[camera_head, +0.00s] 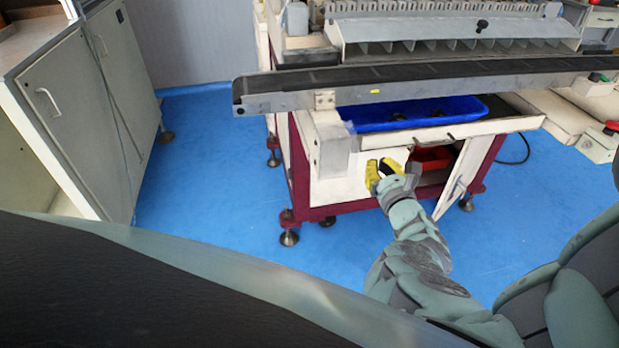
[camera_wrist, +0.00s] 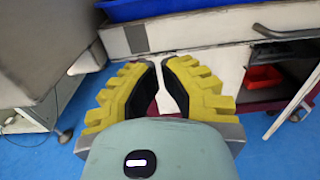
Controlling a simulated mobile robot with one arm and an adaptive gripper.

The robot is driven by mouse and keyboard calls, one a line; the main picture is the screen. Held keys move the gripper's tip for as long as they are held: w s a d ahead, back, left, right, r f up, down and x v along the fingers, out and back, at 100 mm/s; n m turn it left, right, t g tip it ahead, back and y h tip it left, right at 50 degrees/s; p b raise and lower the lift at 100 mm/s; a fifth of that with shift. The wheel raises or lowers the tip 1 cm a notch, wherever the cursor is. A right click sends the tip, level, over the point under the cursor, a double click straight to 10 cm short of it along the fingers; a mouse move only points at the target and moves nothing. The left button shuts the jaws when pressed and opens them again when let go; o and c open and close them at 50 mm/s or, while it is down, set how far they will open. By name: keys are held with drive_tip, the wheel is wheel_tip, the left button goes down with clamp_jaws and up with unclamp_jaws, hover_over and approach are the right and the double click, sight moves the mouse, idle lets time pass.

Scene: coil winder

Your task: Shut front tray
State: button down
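The front tray (camera_head: 455,131) is a whitish drawer under the long conveyor bar. It sticks out toward me and carries a blue bin (camera_head: 425,113). Its front face, with a dark handle, also shows in the wrist view (camera_wrist: 205,30). My gripper (camera_head: 380,171) has yellow ribbed fingers and is below and left of the tray's front, apart from it as far as I can tell. In the wrist view my gripper (camera_wrist: 159,64) has a narrow gap between its fingertips, with nothing held. The tray's rear is hidden under the conveyor bar.
Below the tray a cabinet door (camera_head: 462,178) stands open, with a red bin (camera_head: 432,157) inside. The conveyor bar (camera_head: 300,92) juts out left above the tray. A grey cabinet (camera_head: 85,110) stands at left. The blue floor between is clear.

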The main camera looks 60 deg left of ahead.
drive_tip(key=v, duration=0.7)
drive_tip(key=shift+s+d+r, duration=0.15)
drive_tip(key=shift+s+r, duration=0.05)
drive_tip(key=shift+s, duration=0.1)
